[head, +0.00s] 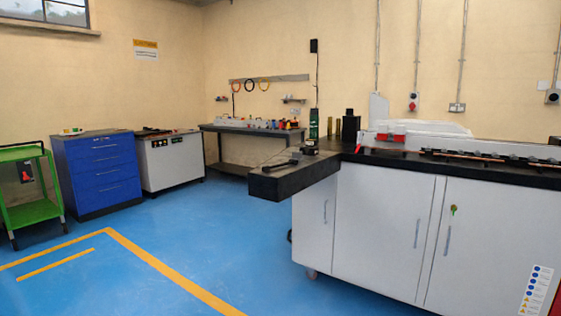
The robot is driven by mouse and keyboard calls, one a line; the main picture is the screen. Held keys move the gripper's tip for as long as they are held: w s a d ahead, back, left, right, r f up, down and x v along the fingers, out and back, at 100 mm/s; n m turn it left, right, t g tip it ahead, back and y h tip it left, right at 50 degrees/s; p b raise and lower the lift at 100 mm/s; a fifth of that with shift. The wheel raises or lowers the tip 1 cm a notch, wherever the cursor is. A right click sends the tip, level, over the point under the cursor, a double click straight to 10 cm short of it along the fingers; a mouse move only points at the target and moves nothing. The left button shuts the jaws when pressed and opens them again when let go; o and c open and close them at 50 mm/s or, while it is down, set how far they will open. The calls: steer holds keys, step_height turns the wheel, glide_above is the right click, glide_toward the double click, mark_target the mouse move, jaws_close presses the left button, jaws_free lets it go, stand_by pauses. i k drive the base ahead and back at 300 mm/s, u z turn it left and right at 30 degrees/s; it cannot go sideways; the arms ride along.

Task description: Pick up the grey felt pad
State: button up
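I cannot make out a grey felt pad anywhere in the head view. Small items lie on several surfaces, too small at this distance to tell apart. My gripper is not in view.
A white cabinet bench (375,235) with a black top stands at right, its dark slab end (290,183) jutting left. Behind are a workbench (238,128), a white cabinet (172,162), a blue drawer cabinet (100,175) and a green trolley (35,212). Blue floor (220,240) is clear at centre.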

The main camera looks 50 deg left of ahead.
mark_target(298, 155)
steer(key=u, duration=1.95)
